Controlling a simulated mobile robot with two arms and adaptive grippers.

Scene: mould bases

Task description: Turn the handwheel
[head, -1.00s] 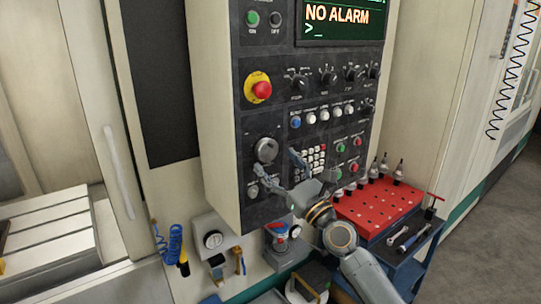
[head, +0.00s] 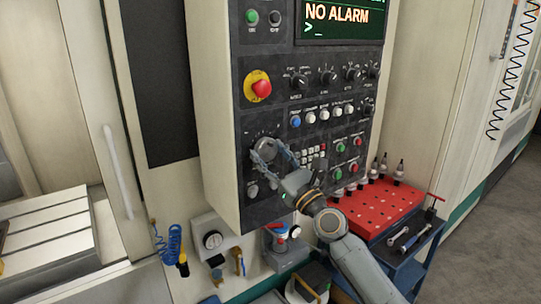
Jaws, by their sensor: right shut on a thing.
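The handwheel (head: 265,148) is a round grey knob at the lower left of the black control panel in the head view. My right gripper (head: 267,156) is at the handwheel, with its fingers at the lower and right sides of it. It is shut on the handwheel, and its fingers cover part of the rim. My right arm comes up from the lower right. My left gripper is not in view.
The control panel (head: 300,120) also carries a red emergency stop (head: 261,88), several knobs and buttons, and a screen (head: 340,22) reading NO ALARM. A red tool tray (head: 375,212) with several tool holders stands at the right on a blue cart.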

